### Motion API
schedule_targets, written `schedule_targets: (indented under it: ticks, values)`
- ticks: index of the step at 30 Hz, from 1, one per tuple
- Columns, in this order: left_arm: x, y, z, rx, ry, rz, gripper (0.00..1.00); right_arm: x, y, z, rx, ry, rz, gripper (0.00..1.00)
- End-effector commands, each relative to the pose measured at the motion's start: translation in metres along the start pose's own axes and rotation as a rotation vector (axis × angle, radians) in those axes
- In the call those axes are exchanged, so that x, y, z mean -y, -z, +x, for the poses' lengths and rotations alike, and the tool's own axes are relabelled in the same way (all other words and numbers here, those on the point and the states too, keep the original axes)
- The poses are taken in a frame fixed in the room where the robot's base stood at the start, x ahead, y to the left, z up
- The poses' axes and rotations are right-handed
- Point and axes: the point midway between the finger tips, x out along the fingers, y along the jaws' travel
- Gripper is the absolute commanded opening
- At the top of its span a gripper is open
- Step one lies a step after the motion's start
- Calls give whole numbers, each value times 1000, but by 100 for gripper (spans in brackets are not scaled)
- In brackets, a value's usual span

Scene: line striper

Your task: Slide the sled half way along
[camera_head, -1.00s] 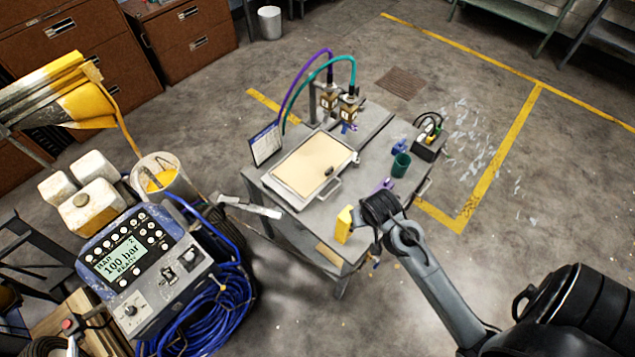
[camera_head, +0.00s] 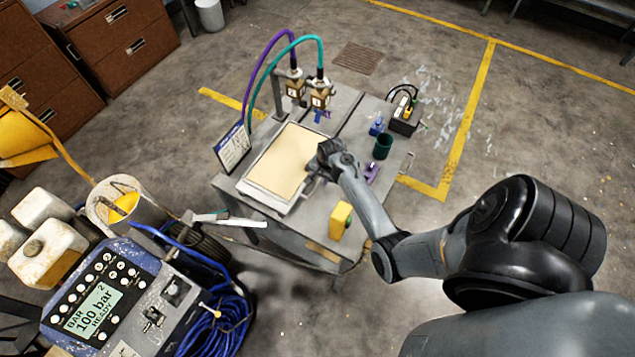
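The sled (camera_head: 265,191) is a pale tray carrying a flat cream board (camera_head: 281,162), and it sits on the grey table around the table's left and middle part. My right gripper (camera_head: 317,166) comes in from the right and is over the sled's right edge, where its handle is. The gripper hides most of that handle, and I cannot tell whether the fingers touch it or are closed. Two nozzle heads (camera_head: 295,88) (camera_head: 319,94) with numbered tags stand behind the sled, fed by a purple and a teal hose. My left gripper is not in view.
A yellow block (camera_head: 341,220) stands at the table's front right. A dark green cup (camera_head: 383,147), a blue item (camera_head: 376,126) and a purple item (camera_head: 372,172) are to the right. A small sign (camera_head: 233,149) stands left of the sled. A pump console (camera_head: 98,302) is at lower left.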

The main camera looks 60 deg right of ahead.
Motion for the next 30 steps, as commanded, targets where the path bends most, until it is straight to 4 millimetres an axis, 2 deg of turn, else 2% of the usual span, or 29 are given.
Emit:
schedule_targets:
  ticks: [3,9,22,27,30]
  values:
    - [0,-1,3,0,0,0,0,-1,1,19,0,-2,0,38]
    - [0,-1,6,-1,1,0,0,0,1,38,-1,-1,-2,38]
    - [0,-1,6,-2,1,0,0,0,0,44,-1,0,-1,38]
    - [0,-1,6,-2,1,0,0,0,0,44,-1,0,-1,12]
    - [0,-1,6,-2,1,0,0,0,0,44,-1,0,-1,0]
